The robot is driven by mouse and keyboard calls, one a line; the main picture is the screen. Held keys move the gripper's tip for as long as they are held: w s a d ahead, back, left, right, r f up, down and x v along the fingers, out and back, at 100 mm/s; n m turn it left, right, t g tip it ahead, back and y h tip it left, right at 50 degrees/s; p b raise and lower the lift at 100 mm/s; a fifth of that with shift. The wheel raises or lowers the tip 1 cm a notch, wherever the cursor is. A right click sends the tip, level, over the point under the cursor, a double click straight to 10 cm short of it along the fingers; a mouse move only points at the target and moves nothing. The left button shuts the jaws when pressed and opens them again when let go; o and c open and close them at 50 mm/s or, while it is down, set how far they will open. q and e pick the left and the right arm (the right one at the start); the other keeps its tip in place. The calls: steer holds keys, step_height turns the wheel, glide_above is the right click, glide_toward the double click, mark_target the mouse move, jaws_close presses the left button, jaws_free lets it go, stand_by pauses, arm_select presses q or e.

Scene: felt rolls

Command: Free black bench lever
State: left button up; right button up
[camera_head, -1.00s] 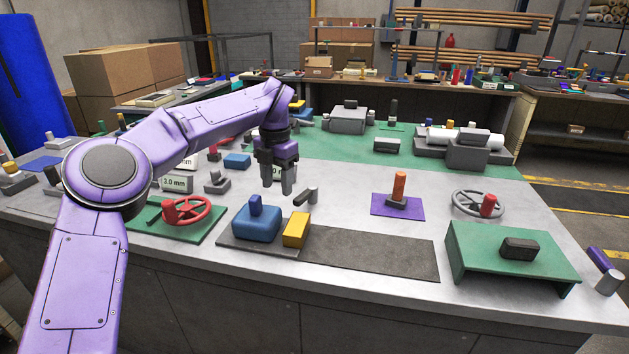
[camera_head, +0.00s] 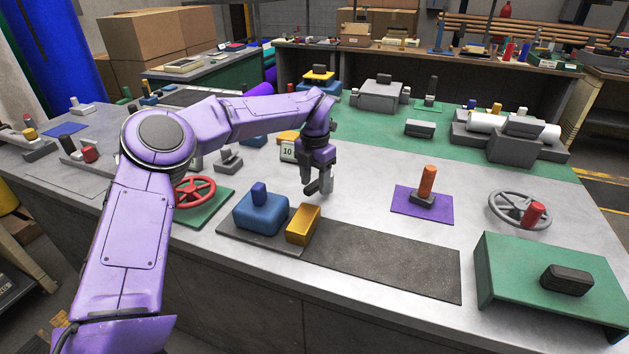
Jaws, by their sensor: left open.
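My left gripper (camera_head: 316,187) is open and low over the bench, right behind the yellow block (camera_head: 303,224). A short black lever handle (camera_head: 312,188) shows at its fingertips. The lever's grey post is mostly covered by the fingers, and I cannot tell whether they touch the lever or stand around it. Another dark upright lever (camera_head: 432,88) stands on a small green plate at the back. My right gripper is not in view.
The blue block (camera_head: 260,212) and yellow block sit on a dark strip (camera_head: 390,263). An orange lever (camera_head: 427,180) on a purple pad, a grey wheel (camera_head: 520,210) and a green stand (camera_head: 555,275) are to the right. A red wheel (camera_head: 195,191) is left.

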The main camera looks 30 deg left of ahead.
arm_select(q)
steer(key=shift+f, duration=0.25)
steer(key=shift+s+a+r, duration=0.1)
steer(key=shift+s+r, duration=0.05)
steer(key=shift+s, duration=0.2)
steer(key=shift+w, duration=0.1)
jaws_close()
